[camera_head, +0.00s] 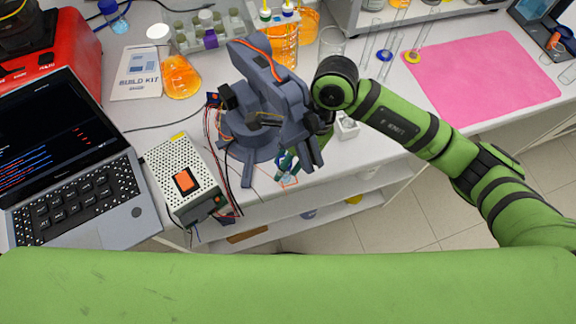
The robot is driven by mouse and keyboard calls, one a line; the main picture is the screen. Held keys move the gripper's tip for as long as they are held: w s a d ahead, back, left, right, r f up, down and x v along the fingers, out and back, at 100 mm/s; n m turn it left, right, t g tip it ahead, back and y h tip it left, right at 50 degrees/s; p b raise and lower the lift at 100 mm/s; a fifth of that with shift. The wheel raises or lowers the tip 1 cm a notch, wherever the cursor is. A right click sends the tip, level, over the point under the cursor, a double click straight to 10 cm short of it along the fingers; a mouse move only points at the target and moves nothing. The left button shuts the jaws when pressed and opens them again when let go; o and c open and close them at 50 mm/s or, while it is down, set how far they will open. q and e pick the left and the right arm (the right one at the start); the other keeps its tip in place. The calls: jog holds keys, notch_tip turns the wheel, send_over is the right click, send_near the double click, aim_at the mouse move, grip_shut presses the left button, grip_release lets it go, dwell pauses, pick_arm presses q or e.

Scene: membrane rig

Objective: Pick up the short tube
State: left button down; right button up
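My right arm comes in from the right, and its wrist bends down behind a dark grey tabletop robot arm. My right gripper (288,167) is mostly hidden by that arm. Only its dark teal fingertips show, low over the table's front edge. A small clear piece (286,180) shows at the fingertips, above or beside a thin orange outline on the table. I cannot tell whether it is the short tube, or whether the fingers are closed on it. My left gripper is not in view.
The grey robot arm (262,130) stands close around my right gripper. A power supply (183,180) and laptop (75,190) stand left. Glass tubes with blue (384,54) and yellow (412,56) ends lie near a pink mat (485,75). A small clear container (346,128) sits right of the arm.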

dwell(0.3)
jog(key=shift+r+b, duration=0.35)
jog(key=shift+b, duration=0.4)
jog(key=w+d+b, duration=0.1)
jog(key=d, duration=0.1)
jog(key=w+d+b, duration=0.1)
jog(key=d, duration=0.1)
jog(key=w+d+b, duration=0.2)
jog(key=d, duration=0.1)
notch_tip(320, 180, up, 14)
jog(key=b, duration=0.3)
jog(key=shift+r, duration=0.15)
jog(key=shift+d, duration=0.1)
